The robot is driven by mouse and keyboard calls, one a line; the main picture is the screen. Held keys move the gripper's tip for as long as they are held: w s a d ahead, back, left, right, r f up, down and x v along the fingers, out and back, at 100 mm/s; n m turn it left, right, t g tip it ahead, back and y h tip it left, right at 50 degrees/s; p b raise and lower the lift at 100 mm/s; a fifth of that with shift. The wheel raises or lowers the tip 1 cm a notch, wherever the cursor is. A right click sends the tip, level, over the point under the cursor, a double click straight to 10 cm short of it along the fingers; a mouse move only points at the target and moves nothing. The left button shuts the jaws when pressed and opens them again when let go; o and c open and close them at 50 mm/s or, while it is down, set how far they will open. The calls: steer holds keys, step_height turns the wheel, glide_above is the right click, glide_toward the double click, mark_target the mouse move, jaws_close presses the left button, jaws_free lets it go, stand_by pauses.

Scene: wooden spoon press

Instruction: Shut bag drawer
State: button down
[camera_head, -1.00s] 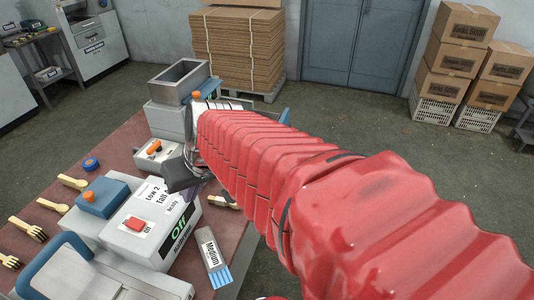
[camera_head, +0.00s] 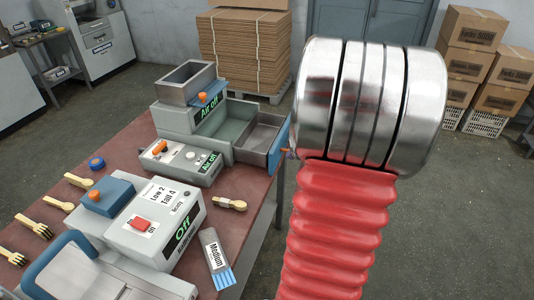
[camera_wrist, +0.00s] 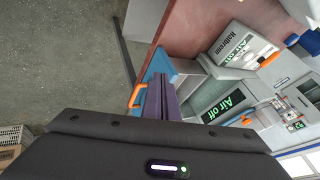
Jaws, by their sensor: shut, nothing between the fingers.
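The bag drawer (camera_head: 258,138) sticks out open from the right side of the grey "Air off" machine (camera_head: 190,150). Its tray looks empty and its blue front panel (camera_head: 279,144) faces right. In the wrist view the blue front (camera_wrist: 159,62) carries an orange handle (camera_wrist: 136,95). My gripper (camera_wrist: 160,88) is shut, its purple fingers empty, close beside the handle and over the drawer front. I cannot tell whether they touch. In the head view my arm stands right of the drawer, and the gripper is mostly hidden.
A hopper (camera_head: 187,80) sits on the machine. A grey control box reading "Off" (camera_head: 155,223) is in front, with wooden cutlery (camera_head: 230,204) and a "Medium" pack (camera_head: 216,258) on the red-brown table (camera_head: 225,225). Floor is open beyond the table's right edge.

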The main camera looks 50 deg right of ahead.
steer(key=shift+m+h, duration=0.3)
steer(key=shift+m, duration=0.1)
steer(key=d, duration=0.1)
steer(key=s+d+f, duration=0.1)
steer(key=s+d, duration=0.1)
steer(key=shift+s+d+f, duration=0.15)
steer(key=shift+d+f, duration=0.15)
steer(key=shift+d, duration=0.05)
steer(key=shift+f, duration=0.1)
glide_toward(276, 163)
step_height(276, 163, down, 4)
steer(key=s+d, duration=0.1)
steer(key=d, duration=0.2)
steer(key=w+a, duration=0.2)
steer(key=w, duration=0.1)
steer(key=shift+w, duration=0.2)
steer(key=shift+w, duration=0.1)
